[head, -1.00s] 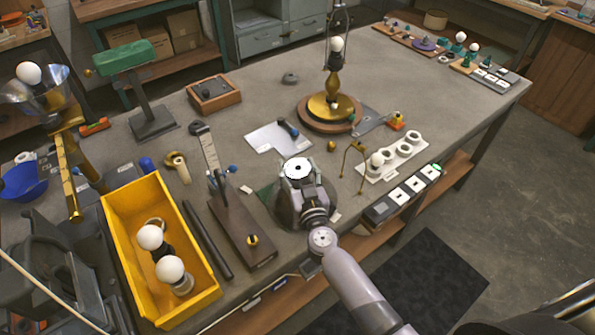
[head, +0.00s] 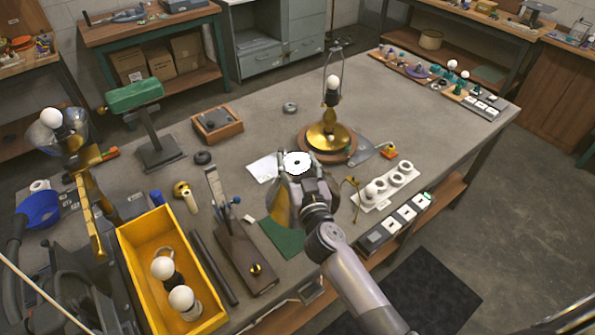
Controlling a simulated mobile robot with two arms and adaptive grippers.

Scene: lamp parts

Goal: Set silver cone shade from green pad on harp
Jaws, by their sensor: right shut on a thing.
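The silver cone shade (head: 281,207) hangs under my right gripper (head: 297,171), its shiny side showing yellow reflections. The gripper is shut on the top of the shade, around a white disc with a dark centre. The gripper and wrist hide much of the shade. The green pad (head: 284,238) lies bare on the bench below, and the shade looks raised off it. The lamp stands farther back with a brass base (head: 328,137), a white bulb and a thin wire harp (head: 342,72) around the bulb. The shade is apart from the harp. My left gripper is not in view.
A yellow bin (head: 152,222) with bulbs and a dark wooden block (head: 243,262) lie to the left. A white ring holder (head: 385,187) and a thin brass frame (head: 353,190) are right of the shade. A white sheet (head: 262,168) lies behind it.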

